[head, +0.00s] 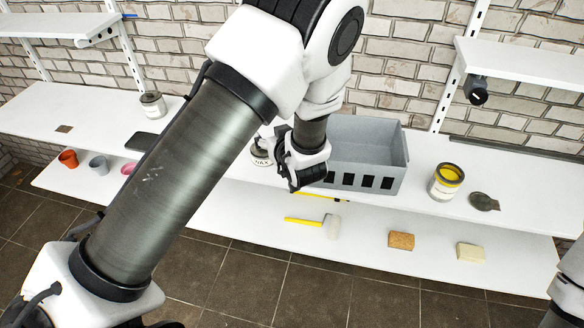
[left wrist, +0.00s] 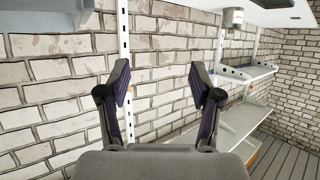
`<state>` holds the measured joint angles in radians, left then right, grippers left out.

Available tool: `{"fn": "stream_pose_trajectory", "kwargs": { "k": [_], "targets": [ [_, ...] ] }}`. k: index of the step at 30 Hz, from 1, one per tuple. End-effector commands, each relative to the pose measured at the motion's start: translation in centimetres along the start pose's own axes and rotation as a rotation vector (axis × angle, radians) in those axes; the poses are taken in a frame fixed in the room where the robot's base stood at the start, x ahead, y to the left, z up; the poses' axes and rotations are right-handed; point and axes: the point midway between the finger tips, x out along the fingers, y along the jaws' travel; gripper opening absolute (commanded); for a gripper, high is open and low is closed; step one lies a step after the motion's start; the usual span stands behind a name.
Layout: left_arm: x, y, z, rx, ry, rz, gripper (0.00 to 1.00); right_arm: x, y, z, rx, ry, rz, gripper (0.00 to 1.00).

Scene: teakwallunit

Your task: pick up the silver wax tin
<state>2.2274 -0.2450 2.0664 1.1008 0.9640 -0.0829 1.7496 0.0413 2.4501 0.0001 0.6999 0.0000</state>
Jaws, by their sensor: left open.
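A silver tin with a WAX label (head: 262,161) stands on the white shelf in the head view, left of the grey crate. My left arm and gripper hide part of it. My left gripper (head: 294,182) is beside the tin on its right, in front of the crate; I cannot tell whether they touch. In the left wrist view the fingers (left wrist: 158,82) are spread, with only brick wall between them. The right gripper is out of view.
A grey slotted crate (head: 400,170) stands just right of the gripper. A yellow-topped can (head: 446,182) and a dark disc (head: 484,201) are farther right. Another tin (head: 153,104) stands at left. A lower shelf holds a mallet (head: 331,226) and two blocks.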

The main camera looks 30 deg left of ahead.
Motion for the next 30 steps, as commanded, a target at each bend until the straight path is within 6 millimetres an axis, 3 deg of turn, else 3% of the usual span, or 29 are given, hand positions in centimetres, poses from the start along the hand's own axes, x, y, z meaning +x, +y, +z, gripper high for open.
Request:
{"fn": "stream_pose_trajectory", "kwargs": {
  "k": [4,13,27,30],
  "targets": [
    [0.1,0.4,-0.2,-0.013,0.015,0.008,0.65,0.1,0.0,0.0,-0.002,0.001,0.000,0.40],
    [3.0,0.4,6.5,-0.010,0.012,0.008,0.65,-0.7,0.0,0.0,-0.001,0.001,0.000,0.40],
    [10.0,0.5,6.2,-0.014,0.014,0.008,0.65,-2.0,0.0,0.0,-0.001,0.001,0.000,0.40],
    [10.5,0.5,6.2,-0.012,0.015,0.009,0.65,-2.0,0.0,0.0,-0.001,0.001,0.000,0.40]
  ]
}}
